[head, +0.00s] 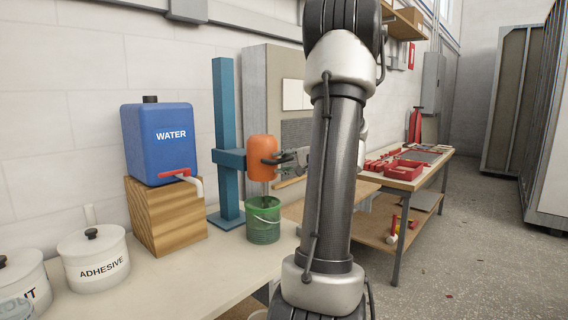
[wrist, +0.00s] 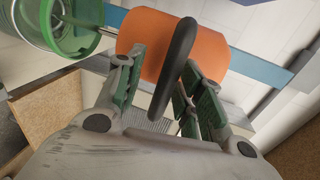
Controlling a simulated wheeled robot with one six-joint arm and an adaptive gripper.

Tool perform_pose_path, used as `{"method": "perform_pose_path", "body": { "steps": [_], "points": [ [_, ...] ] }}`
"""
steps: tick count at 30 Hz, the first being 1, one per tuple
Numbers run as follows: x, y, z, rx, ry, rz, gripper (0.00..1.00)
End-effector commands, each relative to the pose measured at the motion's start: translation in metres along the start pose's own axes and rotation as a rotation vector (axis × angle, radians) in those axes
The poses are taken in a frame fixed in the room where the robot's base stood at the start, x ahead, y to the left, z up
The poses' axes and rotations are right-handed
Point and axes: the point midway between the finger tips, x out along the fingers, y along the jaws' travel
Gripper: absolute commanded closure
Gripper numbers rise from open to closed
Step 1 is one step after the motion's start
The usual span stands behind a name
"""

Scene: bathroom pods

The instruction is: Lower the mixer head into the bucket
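The orange mixer head (head: 261,158) is held on a blue upright stand (head: 225,130), above the green bucket (head: 263,226) on the bench. Its black loop handle (wrist: 172,68) faces my gripper. In the wrist view the orange body (wrist: 150,38) lies behind the handle, with the bucket (wrist: 75,38) at upper left. My gripper (wrist: 163,88) is open, its two fingers on either side of the handle, with a gap still showing. In the head view my gripper (head: 290,157) is at the right of the mixer head, partly hidden by my arm.
A blue water container (head: 158,140) with a red tap sits on a wooden block (head: 165,220) at the left. A white adhesive pot (head: 93,262) stands at front left. A second table with red trays (head: 405,170) is behind at right. Open floor lies at right.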

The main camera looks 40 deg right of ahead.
Motion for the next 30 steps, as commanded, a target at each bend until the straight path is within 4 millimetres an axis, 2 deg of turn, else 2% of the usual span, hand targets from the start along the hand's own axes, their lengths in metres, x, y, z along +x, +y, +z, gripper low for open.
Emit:
{"method": "perform_pose_path", "body": {
  "steps": [5, 12, 18, 24, 30],
  "points": [
    [-0.018, -0.001, -0.001, 0.000, 0.004, -0.002, 0.63],
    [-0.072, 0.000, -0.002, 0.000, 0.006, -0.001, 0.63],
    [-0.107, 0.001, -0.001, 0.000, 0.003, 0.000, 0.63],
    [-0.119, 0.001, 0.000, 0.002, 0.000, 0.001, 0.63],
    [-0.120, 0.001, 0.000, 0.001, 0.000, 0.001, 0.63]
  ]
}}
